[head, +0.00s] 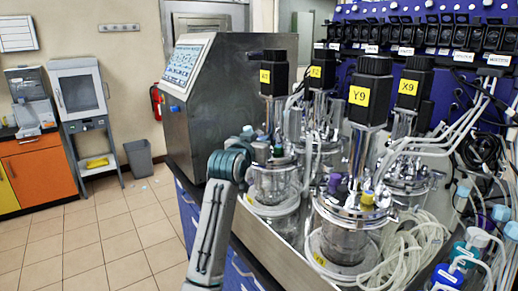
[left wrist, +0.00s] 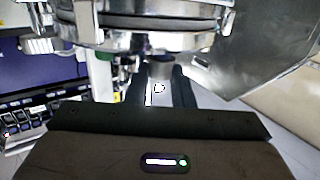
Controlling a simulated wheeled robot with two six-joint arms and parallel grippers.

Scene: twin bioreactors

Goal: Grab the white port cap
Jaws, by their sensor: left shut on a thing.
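My left gripper (head: 262,152) reaches in from the lower left to the head of the front-left glass reactor vessel (head: 272,182). In the left wrist view its two dark fingers (left wrist: 160,86) are closed around a short, dull, pale cylinder (left wrist: 160,67), which I take to be the white port cap, in shadow just under the metal vessel rim (left wrist: 145,38). In the head view the fingertips and the cap are too small and crowded by fittings to make out. My right gripper is not in view.
A reactor marked Y9 (head: 359,95) stands to the right, with another marked X9 (head: 408,88) behind it. Loose clear tubing (head: 405,250) lies at the front right. A steel control cabinet (head: 205,105) stands behind the gripper. The tiled floor (head: 110,235) at left is open.

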